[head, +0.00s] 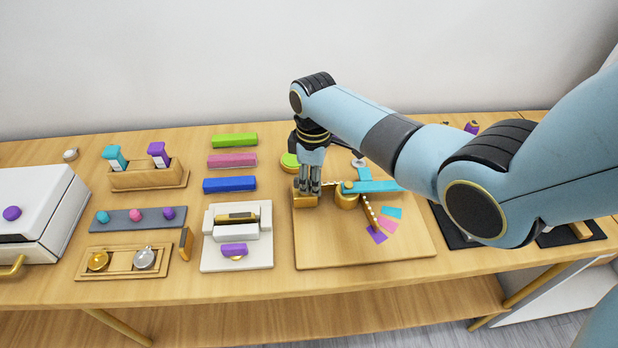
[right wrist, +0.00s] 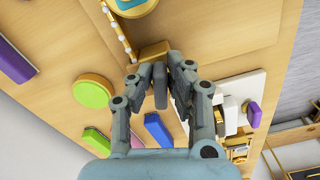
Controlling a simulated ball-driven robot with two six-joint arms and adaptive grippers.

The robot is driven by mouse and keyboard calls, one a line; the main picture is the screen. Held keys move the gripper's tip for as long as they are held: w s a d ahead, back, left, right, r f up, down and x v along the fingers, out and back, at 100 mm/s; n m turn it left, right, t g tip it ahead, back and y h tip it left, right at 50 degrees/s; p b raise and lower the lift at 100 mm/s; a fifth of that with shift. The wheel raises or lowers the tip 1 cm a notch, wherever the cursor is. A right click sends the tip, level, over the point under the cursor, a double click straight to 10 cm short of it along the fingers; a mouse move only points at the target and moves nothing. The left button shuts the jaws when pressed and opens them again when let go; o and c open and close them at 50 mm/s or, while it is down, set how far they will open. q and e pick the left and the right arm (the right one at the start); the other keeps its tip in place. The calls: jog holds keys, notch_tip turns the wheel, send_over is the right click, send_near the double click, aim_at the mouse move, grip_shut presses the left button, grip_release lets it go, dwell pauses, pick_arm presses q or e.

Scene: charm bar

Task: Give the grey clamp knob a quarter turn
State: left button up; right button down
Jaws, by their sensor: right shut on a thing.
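My right gripper (head: 310,184) points down over the brass clamp block (head: 304,199) at the left edge of the wooden board (head: 335,253). In the right wrist view, the gripper (right wrist: 160,72) is shut on the grey clamp knob (right wrist: 160,88), a narrow upright piece between its two fingers. The brass block also shows just beyond the fingertips (right wrist: 155,49). The fingers hide most of the knob in the head view, so its exact angle is hard to tell. My left gripper is not in view.
A brass pivot (head: 347,197) with a blue bar (head: 374,186) stands right of the clamp, with a beaded strand (head: 370,212) and coloured swatches (head: 387,223). A white press (head: 237,252) is to the left. A green disc (head: 289,160) lies behind.

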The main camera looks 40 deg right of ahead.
jog(key=n, duration=0.3)
jog(key=shift+w+d, duration=0.2)
jog(key=shift+w, duration=0.05)
jog(key=c, duration=1.2)
grip_release()
